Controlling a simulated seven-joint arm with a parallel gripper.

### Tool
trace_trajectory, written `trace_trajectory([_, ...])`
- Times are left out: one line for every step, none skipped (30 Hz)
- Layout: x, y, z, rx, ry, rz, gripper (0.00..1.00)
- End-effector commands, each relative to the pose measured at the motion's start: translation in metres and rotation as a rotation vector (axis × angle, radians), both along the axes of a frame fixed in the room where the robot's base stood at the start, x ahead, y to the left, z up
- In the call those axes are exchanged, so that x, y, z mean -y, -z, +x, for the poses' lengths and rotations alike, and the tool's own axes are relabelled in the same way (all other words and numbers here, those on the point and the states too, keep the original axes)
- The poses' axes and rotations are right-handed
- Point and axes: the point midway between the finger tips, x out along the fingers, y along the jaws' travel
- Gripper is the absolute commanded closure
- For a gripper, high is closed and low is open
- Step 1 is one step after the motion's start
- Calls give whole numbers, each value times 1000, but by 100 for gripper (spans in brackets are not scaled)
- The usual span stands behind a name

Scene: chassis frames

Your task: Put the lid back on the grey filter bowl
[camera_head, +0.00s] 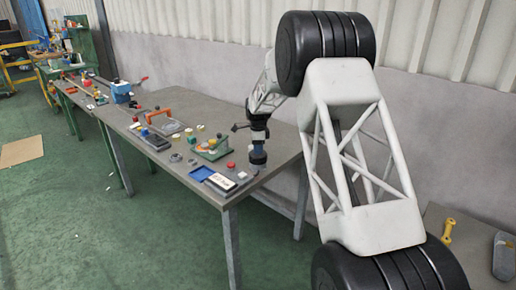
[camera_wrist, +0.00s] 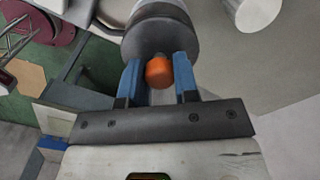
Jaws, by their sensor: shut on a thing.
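My gripper (camera_wrist: 159,75) shows in the wrist view with two blue fingers closed on an orange knob (camera_wrist: 160,70). Behind the knob is a dark grey round body (camera_wrist: 158,40); the knob appears to belong to the lid, but I cannot tell where lid and bowl part. In the head view my gripper (camera_head: 258,147) is low over the near right end of the workbench, with a grey round piece (camera_head: 258,157) directly under it. Whether this piece rests on the bench or hangs just above it is too small to tell. The fingertips are hard to make out there.
The grey workbench (camera_head: 278,143) carries a blue tray (camera_head: 201,173), a black-and-white device (camera_head: 221,182), a red knob (camera_head: 231,165) and a green stand (camera_head: 212,151) left of my gripper. An orange-handled item (camera_head: 160,118) lies farther back. The bench's right edge is close to my gripper.

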Motion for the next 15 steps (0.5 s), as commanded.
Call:
trace_trajectory([0,0,0,0,0,0,96])
trace_trajectory([0,0,0,0,0,0,96])
trace_trajectory([0,0,0,0,0,0,96])
trace_trajectory([0,0,0,0,0,0,96])
trace_trajectory([0,0,0,0,0,0,96])
trace_trajectory([0,0,0,0,0,0,96])
trace_trajectory([0,0,0,0,0,0,96])
trace_trajectory([0,0,0,0,0,0,96])
trace_trajectory([0,0,0,0,0,0,67])
trace_trajectory([0,0,0,0,0,0,62])
trace_trajectory([0,0,0,0,0,0,58])
trace_trajectory([0,0,0,0,0,0,52])
trace_trajectory([0,0,0,0,0,0,47])
trace_trajectory([0,0,0,0,0,0,43])
trace_trajectory([0,0,0,0,0,0,42])
